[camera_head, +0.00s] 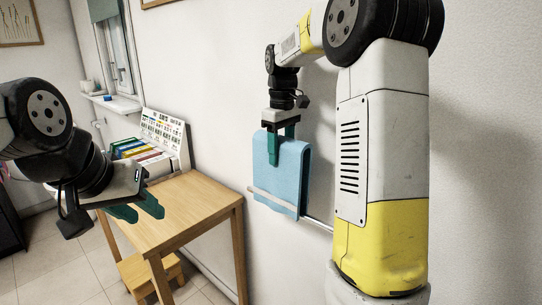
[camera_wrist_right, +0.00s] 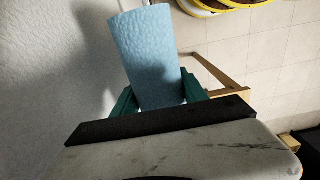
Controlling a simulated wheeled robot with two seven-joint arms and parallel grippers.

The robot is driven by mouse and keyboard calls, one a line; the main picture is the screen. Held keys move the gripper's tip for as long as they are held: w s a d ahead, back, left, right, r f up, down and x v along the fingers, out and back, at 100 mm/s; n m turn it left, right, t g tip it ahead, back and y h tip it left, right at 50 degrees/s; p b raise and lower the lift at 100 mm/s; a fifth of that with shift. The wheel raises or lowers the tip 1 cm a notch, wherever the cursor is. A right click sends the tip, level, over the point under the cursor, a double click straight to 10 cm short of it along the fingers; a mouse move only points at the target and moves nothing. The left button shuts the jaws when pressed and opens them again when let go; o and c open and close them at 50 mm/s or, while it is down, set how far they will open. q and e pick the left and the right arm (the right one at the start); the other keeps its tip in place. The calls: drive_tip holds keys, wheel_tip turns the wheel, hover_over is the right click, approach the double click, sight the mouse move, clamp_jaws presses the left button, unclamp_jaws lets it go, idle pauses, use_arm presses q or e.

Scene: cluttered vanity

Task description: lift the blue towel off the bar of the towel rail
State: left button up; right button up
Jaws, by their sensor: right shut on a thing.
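The blue towel (camera_head: 290,175) hangs folded from my right gripper (camera_head: 277,150), and its top fold is well above the bar. The white bar (camera_head: 318,224) of the towel rail crosses in front of the towel's lower part, and a short strip of towel shows below it. My right gripper is shut on the towel's upper part. In the right wrist view the towel (camera_wrist_right: 152,55) stands out between the two green fingers of the right gripper (camera_wrist_right: 158,92). My left gripper (camera_head: 136,208) is open and empty, over the wooden table, far from the towel.
The wooden table (camera_head: 195,205) stands left of the rail, with colourful boxes (camera_head: 135,150) and a printed board (camera_head: 165,135) at its back. A wooden stool (camera_head: 150,272) is below it. The white wall (camera_head: 215,75) is close behind the towel.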

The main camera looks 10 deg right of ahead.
sight(281, 136)
drive_tip(key=shift+r, duration=1.8)
drive_tip(key=s+a, duration=0.3)
drive_tip(key=s, duration=0.8)
drive_tip(key=shift+s+a, duration=0.15)
drive_tip(key=shift+s, duration=0.15)
